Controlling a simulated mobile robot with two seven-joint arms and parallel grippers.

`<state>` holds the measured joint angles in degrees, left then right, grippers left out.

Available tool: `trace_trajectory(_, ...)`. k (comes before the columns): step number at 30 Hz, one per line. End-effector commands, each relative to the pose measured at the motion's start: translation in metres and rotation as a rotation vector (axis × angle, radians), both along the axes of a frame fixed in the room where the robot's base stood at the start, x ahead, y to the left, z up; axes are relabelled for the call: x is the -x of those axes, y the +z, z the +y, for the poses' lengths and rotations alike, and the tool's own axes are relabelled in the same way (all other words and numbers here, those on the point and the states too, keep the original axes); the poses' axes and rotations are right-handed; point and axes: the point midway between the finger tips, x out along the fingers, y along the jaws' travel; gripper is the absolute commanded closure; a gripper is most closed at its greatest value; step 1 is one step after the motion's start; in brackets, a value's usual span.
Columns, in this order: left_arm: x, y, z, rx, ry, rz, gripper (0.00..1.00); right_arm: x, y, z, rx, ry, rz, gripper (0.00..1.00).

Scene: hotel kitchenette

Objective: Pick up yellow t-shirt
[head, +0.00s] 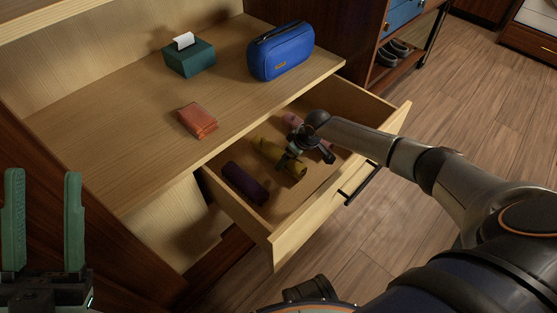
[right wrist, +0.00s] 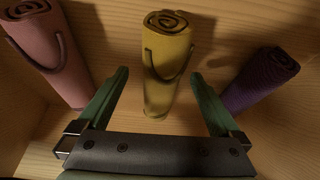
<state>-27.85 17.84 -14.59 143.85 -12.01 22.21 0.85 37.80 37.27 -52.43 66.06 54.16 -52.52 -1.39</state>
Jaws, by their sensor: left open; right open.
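The yellow t-shirt (head: 272,152) is rolled up and lies in the open drawer, between a pink roll and a purple roll. In the right wrist view the yellow t-shirt (right wrist: 167,65) stretches away between the fingers, with a gap on each side. My right gripper (right wrist: 160,85) is open and reaches down over the drawer; in the head view the right gripper (head: 290,157) partly covers the yellow roll. My left gripper (head: 43,220) is open and empty at the lower left, away from the drawer.
A pink roll (head: 292,121) and a purple roll (head: 245,183) share the drawer (head: 312,202). The drawer walls are close around. On the counter above are an orange folded cloth (head: 198,121), a green tissue box (head: 189,58) and a blue bag (head: 281,51).

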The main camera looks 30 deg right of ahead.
Motion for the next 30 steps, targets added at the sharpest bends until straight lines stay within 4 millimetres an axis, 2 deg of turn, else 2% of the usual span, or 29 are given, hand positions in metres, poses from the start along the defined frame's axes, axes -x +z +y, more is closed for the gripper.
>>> trace_trajectory(1,-0.0003,-0.0113,-0.0007,-0.006,0.003,0.001,0.50,-0.0034,-0.0112,0.0019,-0.002,-0.001,-0.001,0.00)
trace_trajectory(4,-0.0013,-0.0181,-0.0019,-0.015,0.006,0.008,0.50,-0.0065,-0.0189,0.0029,-0.002,0.000,-0.002,0.00)
trace_trajectory(14,-0.0016,-0.0183,-0.0029,-0.010,0.008,0.012,0.50,-0.0082,-0.0199,0.0036,-0.001,0.001,-0.002,0.01)
trace_trajectory(30,-0.0014,-0.0183,-0.0025,-0.009,0.008,0.011,0.50,-0.0078,-0.0201,0.0032,-0.001,0.000,-0.001,0.62)
